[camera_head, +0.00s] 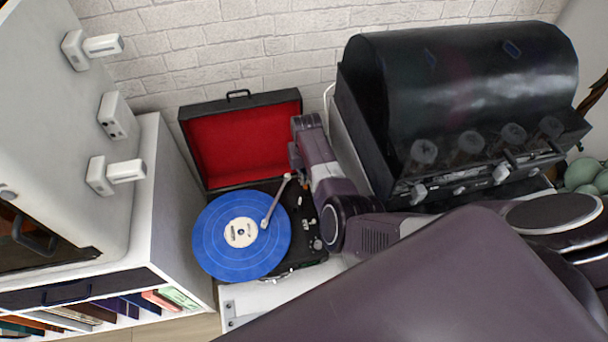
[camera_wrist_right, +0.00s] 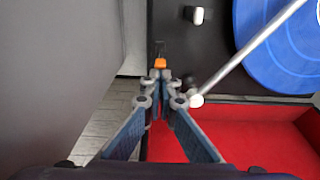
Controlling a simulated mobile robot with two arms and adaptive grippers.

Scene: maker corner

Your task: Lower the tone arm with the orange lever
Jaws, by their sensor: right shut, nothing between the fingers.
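The record player (camera_head: 283,262) stands open, with a blue record (camera_head: 215,235) on it. The tone arm (camera_head: 273,203) reaches from its pivot at the back right to over the record; whether its tip touches the record I cannot tell. It also shows as a silver rod in the wrist view (camera_wrist_right: 250,47). The orange lever (camera_wrist_right: 160,63) is a small tip just beyond my right gripper (camera_wrist_right: 160,74), which is shut and empty. Whether the fingers touch the lever I cannot tell. In the head view my right arm hides the lever. My left gripper is not in view.
The red-lined lid (camera_head: 240,140) stands up behind the deck. A black grill-like machine (camera_head: 460,90) is close on the right, and a white cabinet (camera_head: 175,190) is on the left. A white knob (camera_wrist_right: 196,15) sits on the deck near the record.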

